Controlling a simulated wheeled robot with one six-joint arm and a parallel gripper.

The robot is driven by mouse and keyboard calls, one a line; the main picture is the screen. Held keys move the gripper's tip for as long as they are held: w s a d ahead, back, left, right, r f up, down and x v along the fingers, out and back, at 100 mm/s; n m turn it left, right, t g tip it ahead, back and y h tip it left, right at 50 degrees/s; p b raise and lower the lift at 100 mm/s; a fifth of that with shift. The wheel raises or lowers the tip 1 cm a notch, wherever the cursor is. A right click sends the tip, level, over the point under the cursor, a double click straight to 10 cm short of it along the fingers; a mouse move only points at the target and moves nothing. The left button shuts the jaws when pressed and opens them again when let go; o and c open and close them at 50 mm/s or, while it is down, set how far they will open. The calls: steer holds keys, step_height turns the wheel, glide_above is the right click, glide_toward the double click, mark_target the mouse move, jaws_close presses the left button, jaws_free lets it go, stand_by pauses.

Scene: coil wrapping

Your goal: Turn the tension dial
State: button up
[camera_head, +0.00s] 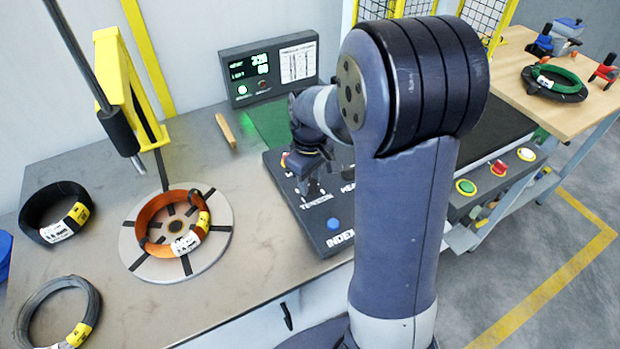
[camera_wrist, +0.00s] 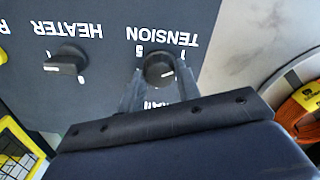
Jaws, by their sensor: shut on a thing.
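The tension dial (camera_wrist: 159,70) is a round black knob with a white pointer line, under the upside-down word TENSION in the wrist view. Marks 5 and 1 show beside it. My gripper (camera_wrist: 154,84) is shut on the dial, with one finger on each side of it. In the head view my gripper (camera_head: 312,190) is over the dark control panel (camera_head: 322,238), near the TENSION label. There my gripper and arm hide the dial.
A HEATER knob (camera_wrist: 66,62) is close beside the dial. A blue button (camera_head: 333,223) sits at the panel's front. An orange coil (camera_head: 154,208) lies on the round turntable (camera_head: 140,262) to the left. A yellow post (camera_head: 133,85) and display box (camera_head: 235,66) stand behind.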

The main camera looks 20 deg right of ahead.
steer(key=shift+m, duration=0.4)
steer(key=m, duration=0.4)
steer(key=shift+m, duration=0.4)
steer(key=m, duration=1.2)
steer(key=shift+m+p, duration=0.3)
steer(key=shift+p, duration=0.05)
steer(key=m, duration=0.5)
steer(key=shift+m, duration=0.3)
steer(key=o, duration=1)
steer(key=shift+c, duration=0.2)
